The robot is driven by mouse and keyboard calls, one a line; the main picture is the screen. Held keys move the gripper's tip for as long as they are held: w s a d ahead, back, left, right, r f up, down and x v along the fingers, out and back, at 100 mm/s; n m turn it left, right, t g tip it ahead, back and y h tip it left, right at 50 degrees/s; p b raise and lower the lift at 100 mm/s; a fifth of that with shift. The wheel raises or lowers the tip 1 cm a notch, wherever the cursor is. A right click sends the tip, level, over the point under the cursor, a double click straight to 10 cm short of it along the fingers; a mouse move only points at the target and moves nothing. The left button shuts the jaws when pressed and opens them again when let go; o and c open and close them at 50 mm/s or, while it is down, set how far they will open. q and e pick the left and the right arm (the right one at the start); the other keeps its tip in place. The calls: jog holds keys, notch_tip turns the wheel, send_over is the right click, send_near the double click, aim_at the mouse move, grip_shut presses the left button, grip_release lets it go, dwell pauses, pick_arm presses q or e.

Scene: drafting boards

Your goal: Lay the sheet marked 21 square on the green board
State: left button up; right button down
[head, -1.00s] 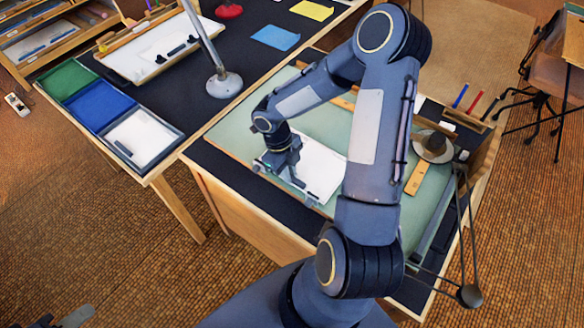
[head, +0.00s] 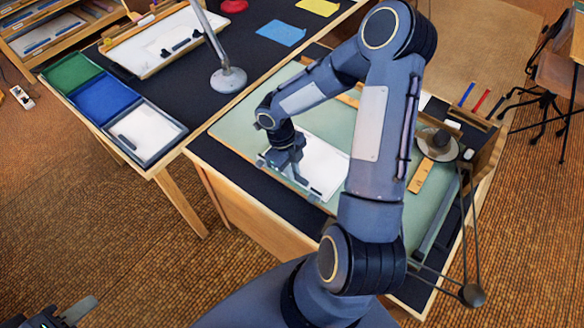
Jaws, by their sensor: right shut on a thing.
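A white sheet (head: 325,165) lies on or just above the green board (head: 237,125) on the right-hand desk, close to the board's front left edge. Its near edge looks roughly parallel to the board's edge. I cannot read any number on it. A small dark bar shows at its near edge. My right gripper (head: 287,172) is at the sheet's left part, shut on it; the fingertips are hard to make out. My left gripper (head: 72,314) is at the bottom left corner, partly cut off, away from the desks.
A tray with green (head: 72,72), blue (head: 101,98) and white (head: 146,132) sections stands on the left desk. A lamp (head: 228,80) stands behind it. A wooden ruler (head: 421,174) and a round dark object (head: 436,146) lie at the board's right. Bare board shows left of the sheet.

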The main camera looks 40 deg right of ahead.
jog(key=shift+f, duration=0.1)
jog(key=c, duration=1.3)
grip_release()
jog(key=v, duration=0.6)
jog(key=shift+w+r, duration=0.2)
jog(key=shift+r, duration=0.05)
jog(key=shift+w+r, duration=0.1)
jog(key=shift+r, duration=0.5)
